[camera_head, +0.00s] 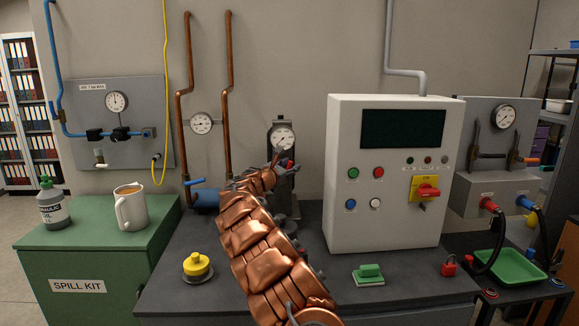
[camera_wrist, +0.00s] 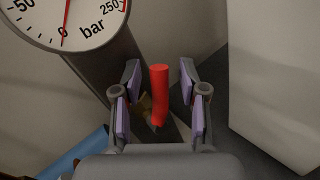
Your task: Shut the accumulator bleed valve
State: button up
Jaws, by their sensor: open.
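A red lever (camera_wrist: 159,90) stands upright in the wrist view, below a round bar gauge (camera_wrist: 65,20) whose needle points near 0. My gripper (camera_wrist: 160,82) is open, with one pad on each side of the lever and a visible gap on both sides. The lever's lower end and its brass-coloured fitting (camera_wrist: 147,104) are partly hidden. In the head view my gripper (camera_head: 284,161) is at the dark gauge column (camera_head: 282,125) on the bench. A bit of red shows there; my arm hides most of the valve.
A white control box (camera_head: 385,220) stands close on the right. Copper pipes (camera_head: 228,100) and a blue cylinder (camera_head: 205,199) are on the left. A yellow knob (camera_head: 197,266), green button block (camera_head: 369,274) and red padlock (camera_head: 449,265) sit on the bench front.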

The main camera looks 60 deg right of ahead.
jog(key=shift+c, duration=0.3)
grip_shut()
dwell(0.3)
